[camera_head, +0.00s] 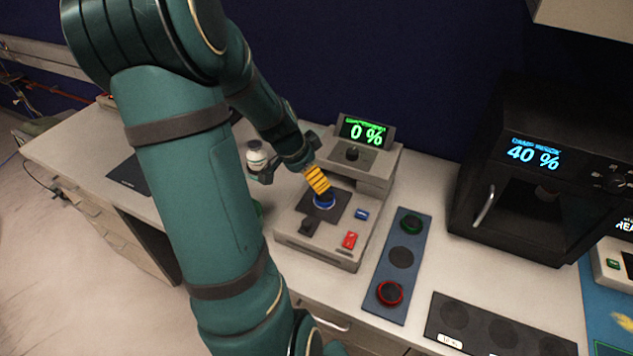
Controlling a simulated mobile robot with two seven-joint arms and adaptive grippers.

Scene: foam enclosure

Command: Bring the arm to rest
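My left arm fills the left and middle of the head view, bent down over the bench. Its gripper (288,160) is over the left side of a beige device (318,250). Its dark fingers look spread wide apart. A yellow-orange ribbed piece (317,179) stands tilted just below the gripper, above a blue-ringed round seat (324,203) on the device. Whether a finger touches it is not clear. The device's display (367,133) reads 0 % in green. My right gripper is not in view.
A white-capped bottle (256,155) stands left of the gripper. A blue-grey panel (385,270) with round spots lies right of the device, and a black panel (482,345) lies in front.

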